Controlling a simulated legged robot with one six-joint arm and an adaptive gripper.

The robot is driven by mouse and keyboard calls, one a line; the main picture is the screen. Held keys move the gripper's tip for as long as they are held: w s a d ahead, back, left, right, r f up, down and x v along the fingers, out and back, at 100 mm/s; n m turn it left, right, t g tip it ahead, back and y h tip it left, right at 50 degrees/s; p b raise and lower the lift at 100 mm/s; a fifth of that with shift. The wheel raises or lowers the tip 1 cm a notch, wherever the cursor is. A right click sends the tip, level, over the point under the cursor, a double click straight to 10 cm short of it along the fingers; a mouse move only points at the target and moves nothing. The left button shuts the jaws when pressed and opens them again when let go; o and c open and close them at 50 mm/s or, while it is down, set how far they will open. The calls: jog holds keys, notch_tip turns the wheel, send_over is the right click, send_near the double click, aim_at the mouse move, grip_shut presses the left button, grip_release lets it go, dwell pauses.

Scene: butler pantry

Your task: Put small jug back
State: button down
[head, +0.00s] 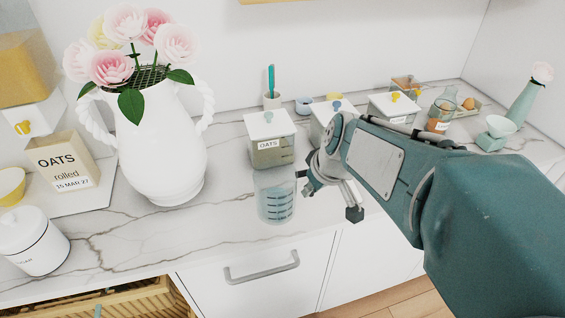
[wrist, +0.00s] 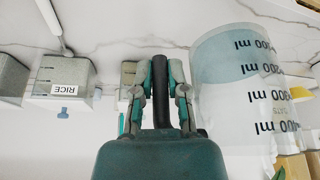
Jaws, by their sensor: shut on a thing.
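The small jug (head: 276,201) is clear and bluish with dark measuring lines. In the head view it is upright over the front part of the marble counter; I cannot tell if its base touches. In the wrist view, which is upside down, the jug (wrist: 240,95) fills the right side with its ml marks. My gripper (head: 305,182) is at the jug's right side. In the wrist view my gripper (wrist: 160,88) has its two fingers closed on the jug's dark handle (wrist: 160,70).
An oats canister (head: 270,140) stands right behind the jug, with more lidded canisters (head: 393,106) to its right. A large white vase (head: 160,150) with roses stands left. An oats bag (head: 62,165) and a white pot (head: 33,243) are farther left. An open drawer (head: 125,302) is below.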

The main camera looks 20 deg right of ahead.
jog(key=w+d+f, duration=0.1)
jog(key=w+f, duration=0.1)
jog(key=w, duration=0.1)
jog(key=w+f, duration=0.3)
jog(key=w+d+f, duration=0.1)
jog(key=w+f, duration=0.2)
jog(key=w, duration=0.1)
jog(key=shift+d+f, duration=0.15)
jog(key=shift+d, duration=0.2)
jog(key=shift+w+f, duration=0.1)
jog(key=shift+f, duration=1.45)
jog(key=c, duration=0.7)
grip_release()
jog(key=shift+f, duration=0.1)
jog(key=shift+o, duration=0.2)
